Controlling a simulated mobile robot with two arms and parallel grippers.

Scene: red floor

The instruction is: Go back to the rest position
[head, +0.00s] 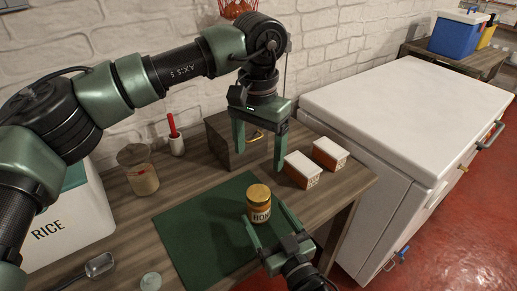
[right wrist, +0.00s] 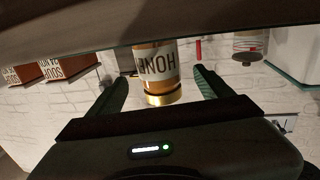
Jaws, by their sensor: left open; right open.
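My left gripper (head: 259,146) hangs over the back of the wooden table, fingers pointing down and spread open. It is in front of a small wooden box (head: 226,140) and to the left of two orange and white cartons. My right gripper (head: 262,222) is low at the front of the table, open, with its fingers at the honey jar (head: 259,203). The jar has a gold lid and stands upright on the dark green mat (head: 190,222). In the right wrist view the jar (right wrist: 156,70) appears upside down between the spread fingers (right wrist: 160,88), with gaps at both sides.
Two cartons (head: 302,170) (head: 330,153) stand at the table's right. A glass jar (head: 138,170), a red-handled tool in a white holder (head: 176,140), a rice bin (head: 60,225) and a metal scoop (head: 99,265) are at left. A white chest freezer (head: 410,110) stands right.

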